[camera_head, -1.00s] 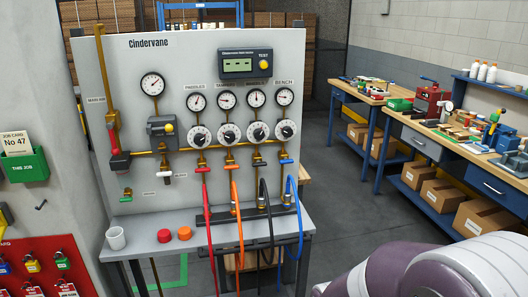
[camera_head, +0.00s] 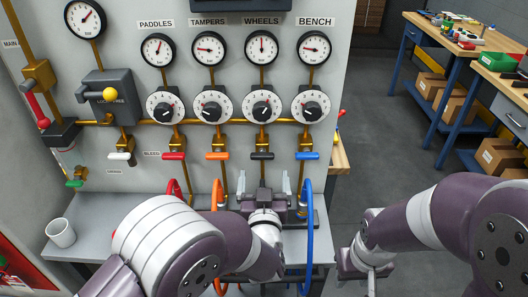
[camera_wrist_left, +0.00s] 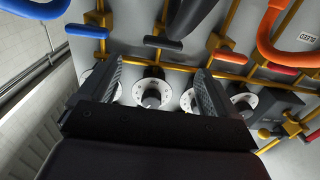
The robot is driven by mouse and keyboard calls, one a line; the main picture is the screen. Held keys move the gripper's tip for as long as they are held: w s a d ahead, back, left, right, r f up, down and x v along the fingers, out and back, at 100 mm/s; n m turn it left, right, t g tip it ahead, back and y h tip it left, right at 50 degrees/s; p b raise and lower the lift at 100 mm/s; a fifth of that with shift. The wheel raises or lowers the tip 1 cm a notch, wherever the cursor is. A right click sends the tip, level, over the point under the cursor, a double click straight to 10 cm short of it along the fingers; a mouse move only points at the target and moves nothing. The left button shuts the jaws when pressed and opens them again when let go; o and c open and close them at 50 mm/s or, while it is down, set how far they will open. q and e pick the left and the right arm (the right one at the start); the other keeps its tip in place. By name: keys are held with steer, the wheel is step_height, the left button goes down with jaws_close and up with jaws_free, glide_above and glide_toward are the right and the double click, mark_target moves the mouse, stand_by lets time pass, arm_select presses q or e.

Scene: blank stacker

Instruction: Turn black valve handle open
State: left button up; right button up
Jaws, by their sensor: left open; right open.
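The black valve handle (camera_head: 262,156) lies horizontal on its brass pipe, under the WHEELS dial. In the left wrist view, the black handle (camera_wrist_left: 163,43) shows beyond the gap between the fingers. My left gripper (camera_head: 263,184) is open and empty, its fingers pointing up at the panel. It appears below the black handle in the head view and looks apart from it. The left wrist view shows its two spread fingers (camera_wrist_left: 160,78). My right gripper (camera_head: 367,272) is open, low at the right, away from the panel; its tips are partly cut off or hard to make out.
Red (camera_head: 174,156), orange (camera_head: 218,156) and blue (camera_head: 307,156) handles flank the black one. The blue hose (camera_head: 309,240) hangs close beside my left gripper; a black hose (camera_wrist_left: 190,14) is near its fingers. A white cup (camera_head: 60,232) stands on the shelf. Workbenches (camera_head: 432,72) stand at right.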

mark_target(262, 157)
arm_select(q)
steer(key=w+p, duration=0.1)
steer(key=w, duration=1)
steer(key=shift+w+a, duration=0.15)
steer(key=shift+w, duration=0.05)
steer(key=c, duration=1)
